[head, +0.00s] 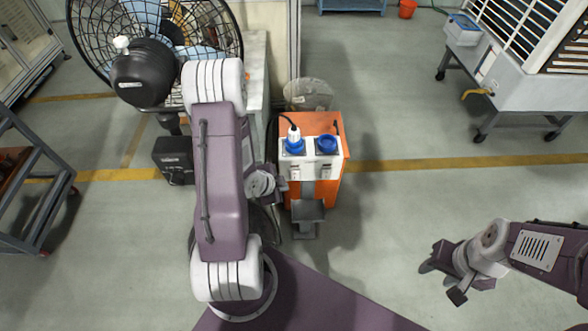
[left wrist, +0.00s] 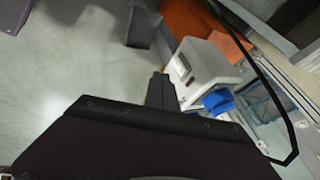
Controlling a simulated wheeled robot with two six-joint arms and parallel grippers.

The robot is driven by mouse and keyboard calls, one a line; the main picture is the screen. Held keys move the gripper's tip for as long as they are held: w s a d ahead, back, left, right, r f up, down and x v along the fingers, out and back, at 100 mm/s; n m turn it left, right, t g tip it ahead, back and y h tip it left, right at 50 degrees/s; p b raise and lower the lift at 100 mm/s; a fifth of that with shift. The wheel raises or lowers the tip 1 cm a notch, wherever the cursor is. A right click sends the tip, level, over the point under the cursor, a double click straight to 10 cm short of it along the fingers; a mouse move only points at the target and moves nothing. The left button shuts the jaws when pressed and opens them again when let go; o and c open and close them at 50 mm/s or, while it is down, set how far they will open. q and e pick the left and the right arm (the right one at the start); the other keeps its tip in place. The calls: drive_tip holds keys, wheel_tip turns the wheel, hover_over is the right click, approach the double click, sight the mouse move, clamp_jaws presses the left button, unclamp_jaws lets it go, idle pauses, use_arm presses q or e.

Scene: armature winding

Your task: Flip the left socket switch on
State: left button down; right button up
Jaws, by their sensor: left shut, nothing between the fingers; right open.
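The white socket box (head: 309,160) is on an orange cabinet (head: 329,190). Its left blue socket (head: 295,147) holds a plug with a black cable; the right blue socket (head: 327,144) has no plug. Below them are the left switch (head: 294,174) and right switch (head: 323,173), too small to read their positions. My left gripper (head: 281,188) is shut and empty beside the box's lower left, partly hidden by my arm. In the left wrist view its dark fingertip (left wrist: 160,89) is near the white box (left wrist: 207,72). My right gripper (head: 443,281) is open and empty, far right.
A large fan (head: 150,45) stands behind my left arm. A bin (head: 308,94) is behind the cabinet. A grey step-like part (head: 308,212) juts out at its front. A wheeled white machine (head: 515,85) stands at the right back. The floor between is clear.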

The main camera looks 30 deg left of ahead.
sight(295, 175)
use_arm(q)
drive_tip(key=w+a+f+b, duration=0.1)
drive_tip(key=w+f+b, duration=0.7)
drive_tip(key=b, duration=0.3)
drive_tip(key=shift+w+f, duration=0.15)
use_arm(e)
wheel_tip(295, 175, down, 11)
drive_tip(key=s, duration=0.1)
drive_tip(key=shift+d+f, duration=0.15)
drive_tip(key=shift+d, duration=0.05)
